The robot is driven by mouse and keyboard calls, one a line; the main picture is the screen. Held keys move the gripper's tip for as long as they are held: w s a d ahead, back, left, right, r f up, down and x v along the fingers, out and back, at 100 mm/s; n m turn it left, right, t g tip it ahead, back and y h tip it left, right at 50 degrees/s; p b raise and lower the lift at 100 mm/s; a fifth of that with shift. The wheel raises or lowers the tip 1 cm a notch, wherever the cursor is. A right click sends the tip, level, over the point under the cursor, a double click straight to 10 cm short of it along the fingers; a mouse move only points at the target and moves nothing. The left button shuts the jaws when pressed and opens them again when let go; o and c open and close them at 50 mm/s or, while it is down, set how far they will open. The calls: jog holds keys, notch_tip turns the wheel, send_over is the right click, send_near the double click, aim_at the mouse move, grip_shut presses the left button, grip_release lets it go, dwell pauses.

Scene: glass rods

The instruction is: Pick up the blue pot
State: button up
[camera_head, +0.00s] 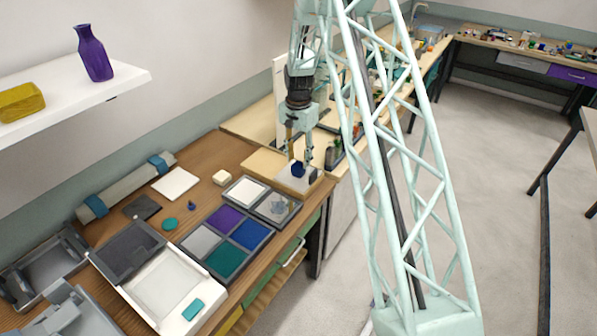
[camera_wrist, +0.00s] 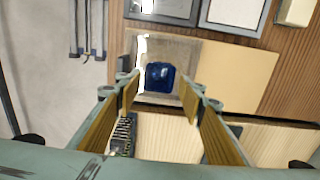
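The blue pot (camera_head: 298,170) is a small dark blue vessel on a grey square plate near the far end of the wooden workbench. In the wrist view the blue pot (camera_wrist: 160,76) shows whole, ahead of and between my fingertips. My gripper (camera_head: 299,158) points down at the pot in the head view. In the wrist view my gripper (camera_wrist: 158,92) is open, with one yellow-padded finger to each side and nothing held. I cannot tell whether the fingertips are level with the pot. The grey plate (camera_wrist: 185,50) lies under the pot.
A tray of coloured tiles (camera_head: 213,258), a frame with a white tile (camera_head: 245,191) and a small cream block (camera_head: 222,178) lie left of the pot. A shelf (camera_head: 60,87) with a purple vase (camera_head: 93,53) juts from the wall. Open floor (camera_head: 500,200) lies right.

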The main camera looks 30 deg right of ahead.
aim_at(298, 168)
jog(key=shift+f, duration=0.1)
jog(key=shift+f+p, duration=0.4)
jog(key=shift+f, duration=2.1)
jog(key=c, duration=0.7)
